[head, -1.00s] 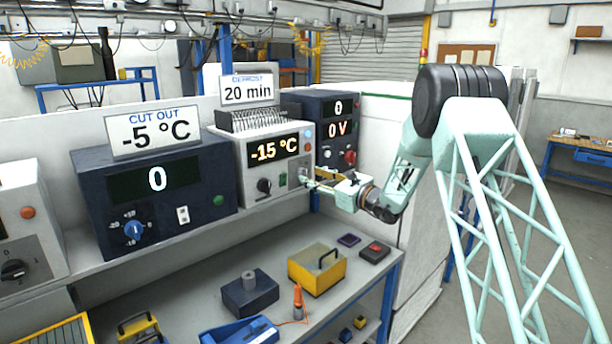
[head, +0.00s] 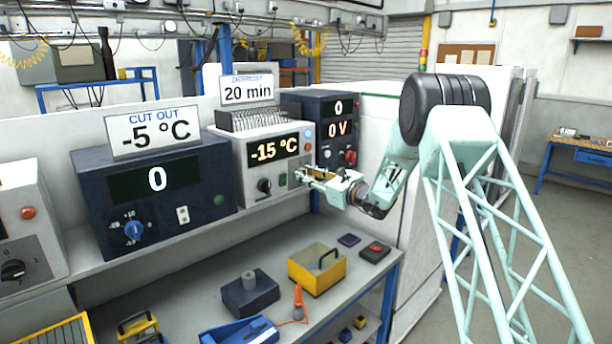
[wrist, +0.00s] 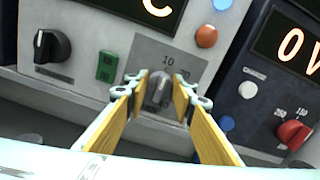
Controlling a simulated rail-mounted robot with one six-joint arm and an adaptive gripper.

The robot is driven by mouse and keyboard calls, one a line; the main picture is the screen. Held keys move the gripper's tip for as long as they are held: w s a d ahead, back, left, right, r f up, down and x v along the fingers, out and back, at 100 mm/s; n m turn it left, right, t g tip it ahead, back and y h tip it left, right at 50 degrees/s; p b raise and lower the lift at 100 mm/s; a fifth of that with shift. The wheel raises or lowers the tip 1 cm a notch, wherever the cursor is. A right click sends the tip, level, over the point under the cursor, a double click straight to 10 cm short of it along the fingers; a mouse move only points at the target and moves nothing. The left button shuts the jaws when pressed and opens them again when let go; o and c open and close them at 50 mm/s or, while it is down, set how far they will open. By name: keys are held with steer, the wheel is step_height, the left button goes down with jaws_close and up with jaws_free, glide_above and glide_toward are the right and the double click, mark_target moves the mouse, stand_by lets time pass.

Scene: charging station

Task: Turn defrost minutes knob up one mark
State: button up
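The defrost minutes knob (wrist: 158,90) is a small grey knob on a grey plate, with a "10" printed above it in the wrist view. Its exact pointer direction is hard to read. My gripper (wrist: 158,84) has its two yellow-sided fingers apart, one on each side of the knob. Narrow gaps seem to show between the fingertips and the knob. In the head view my gripper (head: 303,175) is at the right front of the light grey box (head: 244,188) and hides the knob. A sign (head: 248,91) above that box reads "DEFROST 20 min"; its display (head: 273,150) reads -15 °C.
A black knob (wrist: 50,46) and a green switch (wrist: 107,66) are left of the plate; an orange button (wrist: 206,36) is above right. A dark box with a red knob (wrist: 293,133) stands close on the right. A yellow bin (head: 317,274) and other items lie on the lower shelf.

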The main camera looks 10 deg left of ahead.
steer(key=shift+c, duration=1)
steer(key=shift+m, duration=0.4)
steer(key=m, duration=0.3)
steer(key=shift+m+p, duration=0.4)
steer(key=m+p, duration=0.1)
steer(key=m, duration=0.4)
steer(key=shift+w+d+p, duration=0.15)
steer(key=shift+p, duration=0.25)
steer(key=o, duration=0.8)
steer(key=shift+o, duration=0.2)
